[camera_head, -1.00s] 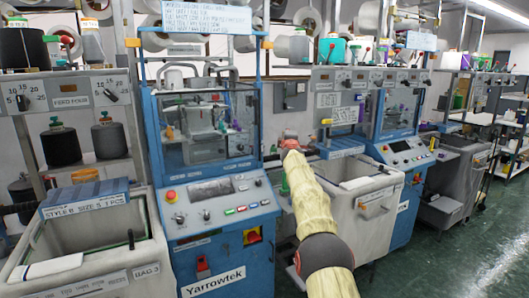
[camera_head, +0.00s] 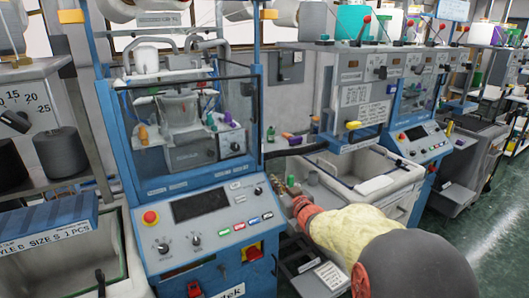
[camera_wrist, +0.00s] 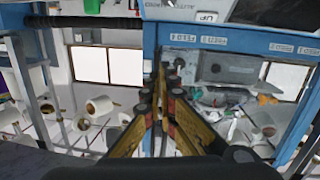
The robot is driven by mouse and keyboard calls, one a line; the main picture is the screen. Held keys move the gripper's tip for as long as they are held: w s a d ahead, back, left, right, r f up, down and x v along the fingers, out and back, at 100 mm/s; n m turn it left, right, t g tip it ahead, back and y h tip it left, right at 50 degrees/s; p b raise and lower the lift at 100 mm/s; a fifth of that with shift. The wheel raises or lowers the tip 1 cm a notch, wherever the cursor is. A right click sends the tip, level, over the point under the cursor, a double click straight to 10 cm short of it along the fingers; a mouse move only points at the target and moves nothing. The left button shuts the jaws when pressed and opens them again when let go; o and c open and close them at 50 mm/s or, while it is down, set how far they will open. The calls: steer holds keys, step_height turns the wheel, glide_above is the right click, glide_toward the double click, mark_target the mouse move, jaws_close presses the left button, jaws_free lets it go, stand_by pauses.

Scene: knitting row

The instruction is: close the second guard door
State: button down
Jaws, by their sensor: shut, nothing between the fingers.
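The near blue knitting machine has a clear guard door (camera_head: 185,125) in front of its needle area; it looks upright across the opening. A second blue machine farther right has its own clear guard (camera_head: 413,92), small in the head view, and I cannot tell whether it is fully closed. My gripper (camera_head: 291,186) is low between the two machines, at the left end of a grey bin. In the wrist view my gripper (camera_wrist: 162,85) is shut and empty. Its fingers overlap a blue frame post (camera_wrist: 149,45); contact cannot be told.
The near control panel (camera_head: 205,225) has a red stop button and a switch. A grey bin (camera_head: 408,187) stands between the machines, below a dark rail. A rack with dark yarn cones (camera_head: 60,152) is at the left. Green floor (camera_head: 490,235) is open at the right.

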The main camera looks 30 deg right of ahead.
step_height(320, 180, up, 2)
steer(key=m+t, duration=0.1)
steer(key=b, duration=0.4)
glide_toward(258, 157)
steer(key=w, duration=0.5)
steer(key=shift+w+d+f, duration=0.1)
steer(key=shift+w+d, duration=0.05)
steer(key=shift+w, duration=0.1)
steer(key=shift+w+d, duration=0.1)
steer(key=shift+w, duration=0.6)
steer(key=shift+w+d+p, duration=0.15)
steer(key=shift+w+p, duration=0.35)
steer(key=shift+w, duration=1.2)
steer(key=shift+s, duration=0.1)
